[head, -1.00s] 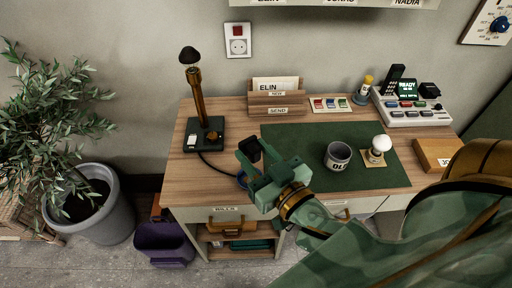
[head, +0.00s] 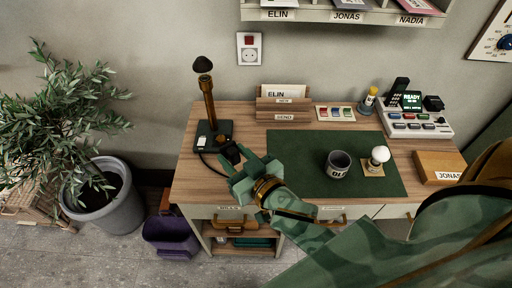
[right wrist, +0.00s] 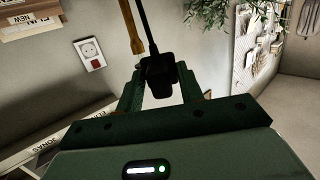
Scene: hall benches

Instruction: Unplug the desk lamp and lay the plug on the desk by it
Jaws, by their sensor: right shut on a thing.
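The desk lamp (head: 208,97) stands upright at the desk's left end, with a brass stem, dark shade and dark base (head: 213,136). My right gripper (head: 236,162) is just right of and in front of the base. It is shut on the black plug (right wrist: 158,71), whose cord (right wrist: 147,28) runs upward in the right wrist view. In the head view the plug (head: 230,152) shows as a dark block at the fingertips, close to the base. Whether it touches the desk (head: 190,182) cannot be told. The wall socket (head: 249,53) is empty. My left gripper is not in view.
A green mat (head: 300,150) bears a grey mug (head: 338,164) and a white-knobbed stand (head: 379,157). A letter holder (head: 284,116) stands behind it. Bare wood shows at the desk's front left. A potted plant (head: 105,210) and purple bin (head: 171,235) are left of the desk.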

